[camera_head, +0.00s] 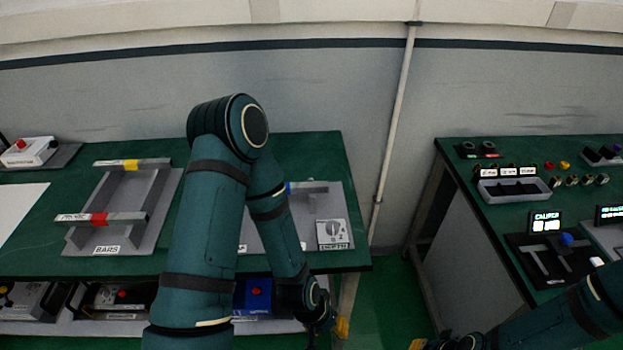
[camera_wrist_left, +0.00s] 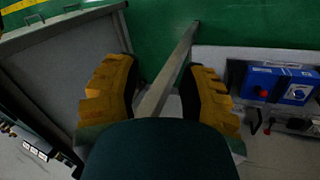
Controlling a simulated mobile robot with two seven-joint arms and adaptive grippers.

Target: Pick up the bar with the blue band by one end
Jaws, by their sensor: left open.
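The bar with the blue band (camera_head: 308,187) lies across the grey stand at the right of the left bench in the head view. My left arm hides its left part; the blue band shows beside the arm, and the right end is visible. My left gripper (camera_head: 341,326) hangs lower, off the bench's front right corner, apart from the bar. In the left wrist view my left gripper (camera_wrist_left: 158,95) is open, its yellow fingers apart, with a grey post (camera_wrist_left: 172,70) seen between and beyond them. My right gripper (camera_head: 417,344) barely shows at the bottom edge.
A rack marked BARS (camera_head: 150,215) holds bars with yellow and red bands. A dial box (camera_head: 333,234) sits near the blue-band bar. A blue box (camera_head: 258,296) is on the lower shelf. A second bench (camera_head: 470,215) stands right, across a gap.

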